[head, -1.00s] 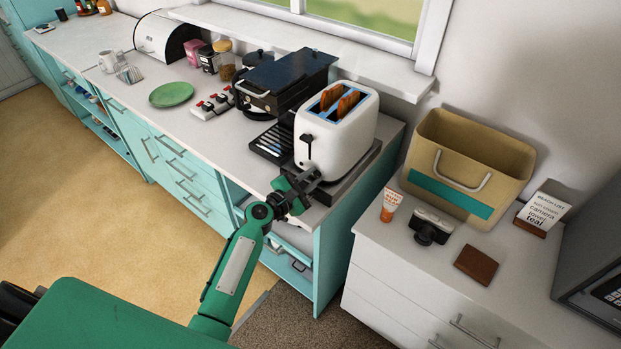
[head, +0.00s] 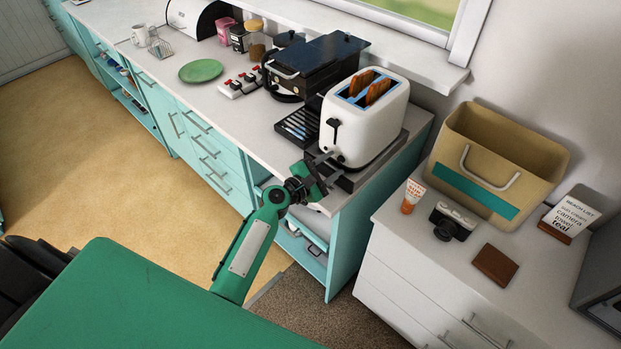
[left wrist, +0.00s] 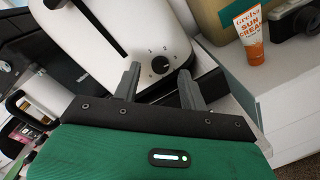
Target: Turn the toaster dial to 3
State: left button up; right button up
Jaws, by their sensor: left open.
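The white toaster (head: 366,125) stands on a dark base at the right end of the counter, with two slices of toast (head: 370,86) in its slots and a black lever on its front. In the left wrist view the toaster dial (left wrist: 160,65) is a small black knob with printed numbers around it; 1 and 2 are readable, and I cannot tell its setting for sure. My left gripper (head: 324,166) is at the toaster's lower front. In the left wrist view its fingers (left wrist: 158,88) are open, apart on either side below the dial, with nothing between them. My right gripper is out of view.
A black grill (head: 315,65) and a slatted drip tray (head: 299,125) stand left of the toaster. A power strip (head: 239,86) and green plate (head: 201,70) lie farther left. On the lower white cabinet are a tan bag (head: 500,150), sunscreen tube (head: 412,196) and camera (head: 453,222).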

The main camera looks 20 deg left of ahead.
pick_arm(q)
jog(key=b+v, duration=0.3)
jog(key=v, duration=0.9)
jog(key=shift+s, duration=0.2)
jog(key=shift+a+f, duration=0.1)
jog(key=shift+f, duration=0.15)
